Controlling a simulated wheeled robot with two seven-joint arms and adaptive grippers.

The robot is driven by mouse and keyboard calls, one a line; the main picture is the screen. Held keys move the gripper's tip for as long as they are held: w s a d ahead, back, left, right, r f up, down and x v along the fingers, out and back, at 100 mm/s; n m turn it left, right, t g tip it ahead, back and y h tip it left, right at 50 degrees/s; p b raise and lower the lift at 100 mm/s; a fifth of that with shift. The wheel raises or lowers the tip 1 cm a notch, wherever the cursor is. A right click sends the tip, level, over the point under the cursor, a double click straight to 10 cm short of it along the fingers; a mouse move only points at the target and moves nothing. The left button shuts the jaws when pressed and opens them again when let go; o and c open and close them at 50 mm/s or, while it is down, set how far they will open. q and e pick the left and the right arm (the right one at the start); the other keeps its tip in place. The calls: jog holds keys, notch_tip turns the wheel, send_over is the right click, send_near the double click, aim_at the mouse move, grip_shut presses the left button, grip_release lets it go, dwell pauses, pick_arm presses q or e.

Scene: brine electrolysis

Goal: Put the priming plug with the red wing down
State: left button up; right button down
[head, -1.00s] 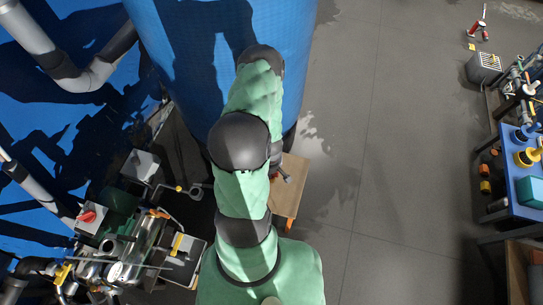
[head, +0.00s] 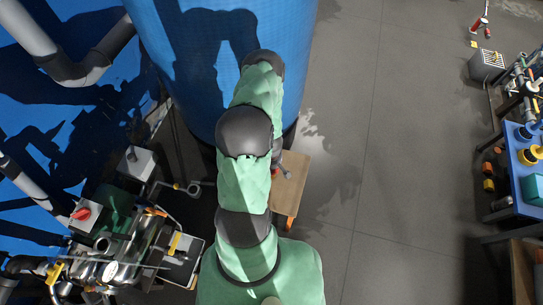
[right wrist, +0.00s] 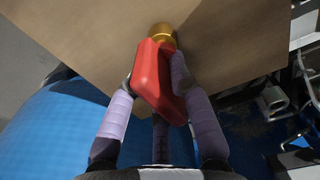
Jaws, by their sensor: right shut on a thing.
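The priming plug has a red wing (right wrist: 158,82) and a brass-coloured end (right wrist: 162,32). The brass end points away from the gripper, over a flat light-brown board. I cannot tell whether it touches the board. In the head view my arm hides most of the right gripper (head: 283,170); only a small part shows beside the wooden stand (head: 290,192). My left gripper is not in view.
A large blue tank (head: 225,50) stands right behind the stand. Pump machinery with a red knob (head: 81,214) and pipes crowds the left. A blue table (head: 520,185) with coloured parts is at the far right. The grey floor between is open.

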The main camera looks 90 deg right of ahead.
jog(key=c, duration=1.1)
grip_release()
jog(key=shift+f, duration=0.1)
notch_tip(320, 180, up, 12)
jog(key=p, duration=0.7)
jog(key=shift+w, duration=0.1)
